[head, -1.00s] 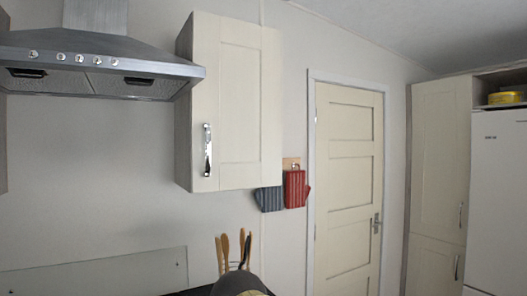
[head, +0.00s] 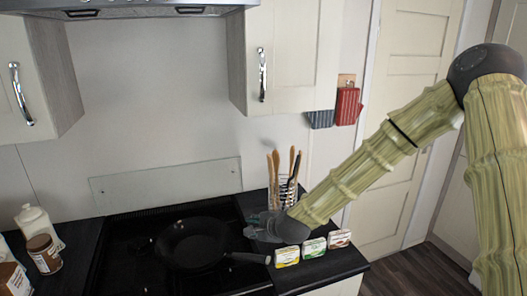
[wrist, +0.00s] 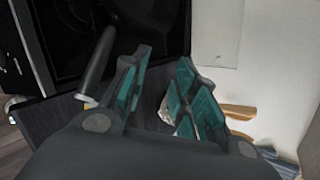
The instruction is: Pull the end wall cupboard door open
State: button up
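The wall cupboard door (head: 296,55) right of the cooker hood is cream and closed in the head view. Its upright chrome handle (head: 262,75) is near the door's left edge. Another cream wall cupboard (head: 30,80) with a chrome handle (head: 20,93) is at the left edge, also closed. My gripper (head: 262,227) is low over the worktop beside the hob, well below the right cupboard and touching neither handle. In the wrist view my gripper (wrist: 163,66) has its teal-padded fingers apart with nothing held between them. No cupboard handle shows in the wrist view.
A utensil holder (head: 285,185) stands close behind my gripper. Several small boxes (head: 314,248) line the worktop's front right. A frying pan (head: 192,243) is on the hob, its handle pointing toward the boxes. The cooker hood (head: 130,8) is above. Air below the right cupboard is free.

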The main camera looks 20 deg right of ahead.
jog(key=w+d+r+m+t, duration=0.2)
jog(key=w+r+m, duration=0.15)
jog(key=r, duration=0.75)
jog(key=w+d+r+m+t, duration=0.2)
jog(key=w+r+m, duration=0.15)
jog(key=r, duration=0.75)
jog(key=m+t, duration=0.3)
jog(key=m, duration=0.4)
send_near(263, 75)
jog(key=shift+n, duration=0.3)
jog(key=w+p, duration=0.1)
jog(key=w, duration=0.1)
jog(key=w+p, duration=0.2)
jog(key=w, duration=0.1)
jog(key=w+a+p, duration=0.1)
jog(key=w+p, duration=0.1)
jog(key=w, duration=0.1)
jog(key=shift+w+f, duration=0.15)
jog(key=shift+f, duration=0.2)
jog(key=shift+w+a+f+p, duration=0.1)
jog(key=shift+w+a+p, duration=0.1)
jog(key=shift+w, duration=0.3)
jog(key=shift+w+a+f+p, duration=0.1)
jog(key=shift+w+p, duration=0.1)
jog(key=shift+w, duration=0.3)
grip_shut()
